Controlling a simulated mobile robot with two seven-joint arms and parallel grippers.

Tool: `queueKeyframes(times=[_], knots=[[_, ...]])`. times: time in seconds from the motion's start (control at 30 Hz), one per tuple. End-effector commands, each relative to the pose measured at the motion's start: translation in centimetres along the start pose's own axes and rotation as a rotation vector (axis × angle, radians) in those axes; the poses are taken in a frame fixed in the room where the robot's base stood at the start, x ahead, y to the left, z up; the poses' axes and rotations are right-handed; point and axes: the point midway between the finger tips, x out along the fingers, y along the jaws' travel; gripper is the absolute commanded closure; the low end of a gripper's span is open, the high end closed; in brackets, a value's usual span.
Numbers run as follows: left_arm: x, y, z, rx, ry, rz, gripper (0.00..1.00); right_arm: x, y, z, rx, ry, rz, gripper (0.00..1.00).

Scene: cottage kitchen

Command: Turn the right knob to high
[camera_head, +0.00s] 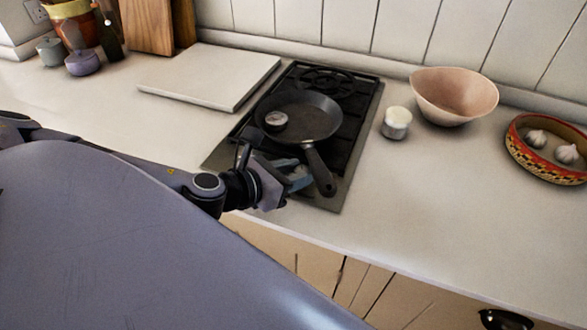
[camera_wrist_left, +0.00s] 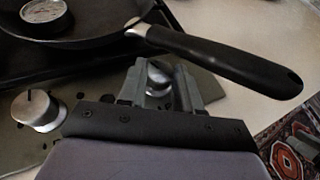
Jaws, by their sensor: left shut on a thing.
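In the left wrist view, a silver left knob (camera_wrist_left: 38,109) with a dark pointer mark stands on the hob's front panel. The right knob (camera_wrist_left: 158,80) is between the fingers of my left gripper (camera_wrist_left: 160,85), which is shut on it; the fingers hide part of it, so its pointer cannot be read. In the head view my left gripper (camera_head: 296,178) is at the front edge of the hob (camera_head: 222,153), left of the pan's handle, and hides the knobs. My right gripper is not in view.
A black frying pan (camera_head: 318,120) holding a small round dial-like thing (camera_head: 276,120) sits on the hob. Its handle (camera_wrist_left: 235,62) passes close by my left gripper. The right counter front is clear.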

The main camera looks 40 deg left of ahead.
Motion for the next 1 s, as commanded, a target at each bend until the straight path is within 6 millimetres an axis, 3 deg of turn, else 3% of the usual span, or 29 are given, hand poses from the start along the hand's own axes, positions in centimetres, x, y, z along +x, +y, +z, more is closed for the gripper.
queueKeyframes(times=[0.33,0.9,0.93,1.0], knots=[[0.03,-0.35,0.08,-0.057,-0.002,0.136,0.97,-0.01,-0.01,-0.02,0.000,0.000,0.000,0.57],[0.05,-0.30,0.17,-0.067,-0.005,0.166,0.97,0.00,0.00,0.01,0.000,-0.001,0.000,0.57],[0.05,-0.30,0.17,-0.067,-0.005,0.166,0.60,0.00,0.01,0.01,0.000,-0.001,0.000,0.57],[0.06,-0.30,0.16,-0.067,-0.005,0.166,0.41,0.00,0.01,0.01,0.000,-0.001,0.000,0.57]])
